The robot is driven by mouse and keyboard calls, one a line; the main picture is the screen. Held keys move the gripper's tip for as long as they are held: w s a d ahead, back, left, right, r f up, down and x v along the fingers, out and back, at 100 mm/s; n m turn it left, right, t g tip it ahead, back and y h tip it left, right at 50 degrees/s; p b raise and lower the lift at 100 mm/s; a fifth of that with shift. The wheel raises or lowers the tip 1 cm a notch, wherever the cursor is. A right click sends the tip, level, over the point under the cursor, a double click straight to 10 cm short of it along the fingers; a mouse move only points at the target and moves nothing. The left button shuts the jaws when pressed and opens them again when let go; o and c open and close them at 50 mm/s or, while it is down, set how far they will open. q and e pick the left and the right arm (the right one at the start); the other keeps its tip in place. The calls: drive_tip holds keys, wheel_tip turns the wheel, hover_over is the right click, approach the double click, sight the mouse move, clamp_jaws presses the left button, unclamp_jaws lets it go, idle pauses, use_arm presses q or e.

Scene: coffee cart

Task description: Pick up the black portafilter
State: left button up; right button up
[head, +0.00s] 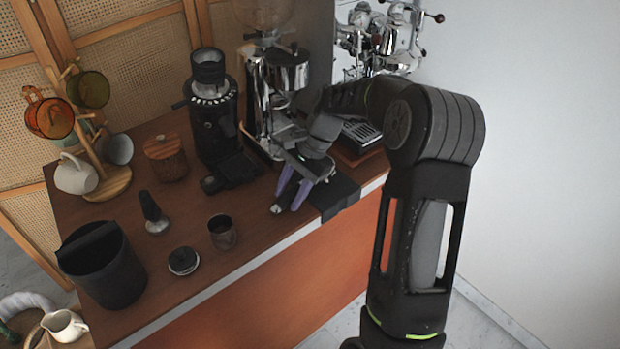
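My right gripper (285,209) reaches over the counter in front of the silver grinder (283,75). Its two purple fingers are spread, point down toward the counter's front edge, and show nothing between them. No portafilter shows clearly. A low black piece with a rounded end (210,185) lies at the foot of the black grinder (212,125), left of my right gripper and apart from it; I cannot tell if it is the portafilter. My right forearm and wrist hide part of the counter by the espresso machine (385,40). My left gripper is out of view.
A metal cup (222,232), black round tool (183,261), tamper (153,213) and black bin (103,265) stand on the counter left of my gripper. A mug tree (112,180) and wooden jar (166,158) stand behind. A black mat (338,195) hangs over the front edge.

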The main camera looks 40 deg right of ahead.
drive_tip(key=shift+c, duration=0.2)
idle(0.3)
clamp_jaws()
idle(1.3)
